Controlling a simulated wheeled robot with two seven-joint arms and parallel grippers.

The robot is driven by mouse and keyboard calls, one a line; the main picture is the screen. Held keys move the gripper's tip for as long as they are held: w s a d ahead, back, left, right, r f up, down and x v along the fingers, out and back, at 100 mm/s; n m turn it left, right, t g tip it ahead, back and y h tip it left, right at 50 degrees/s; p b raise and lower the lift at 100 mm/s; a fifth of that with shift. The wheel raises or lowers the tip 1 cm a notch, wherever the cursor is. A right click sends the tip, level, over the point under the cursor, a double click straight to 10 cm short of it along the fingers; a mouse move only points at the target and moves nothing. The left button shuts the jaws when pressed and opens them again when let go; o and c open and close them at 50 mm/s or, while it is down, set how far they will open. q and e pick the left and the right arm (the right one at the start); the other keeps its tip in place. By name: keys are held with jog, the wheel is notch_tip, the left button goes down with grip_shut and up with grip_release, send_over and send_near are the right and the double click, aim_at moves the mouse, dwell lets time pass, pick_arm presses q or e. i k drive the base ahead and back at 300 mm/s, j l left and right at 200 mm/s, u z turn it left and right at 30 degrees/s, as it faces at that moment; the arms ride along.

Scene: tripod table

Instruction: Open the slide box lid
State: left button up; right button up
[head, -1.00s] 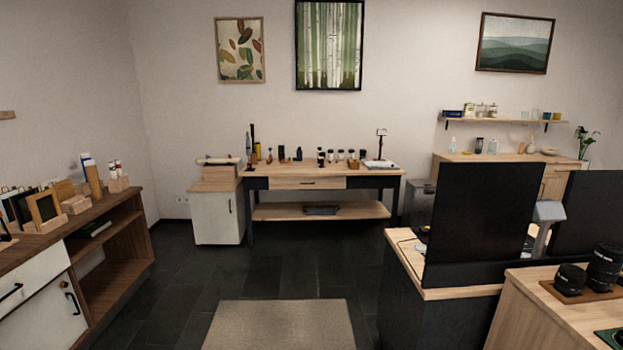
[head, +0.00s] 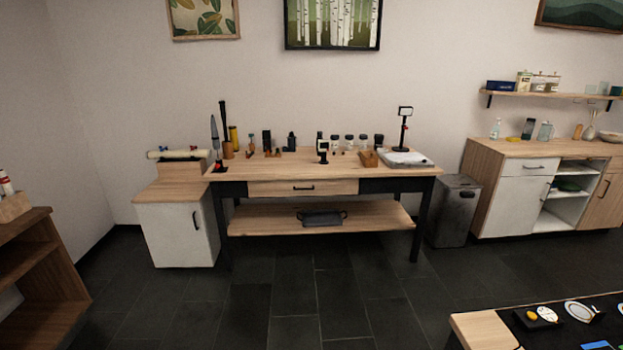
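I cannot make out the slide box for certain in the head view. A wooden workbench (head: 287,178) with a drawer and dark legs stands against the back wall. A small wooden box-like block (head: 368,159) sits on its top, right of centre, but it is too small to tell what it is. Several small dark and orange items stand along the bench's back edge. Neither of my grippers shows in this view.
A white cabinet (head: 176,232) stands left of the bench. A grey bin (head: 454,210) and a wood-and-white cabinet (head: 513,203) stand at right. A dark-topped counter (head: 484,331) cuts into the lower right, a brown shelf (head: 38,270) the lower left. The floor before the bench is clear.

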aim_at(367, 157)
jog(key=i+z, duration=0.1)
jog(key=i, duration=0.65)
jog(key=i+j+z, duration=0.15)
jog(key=i, duration=0.6)
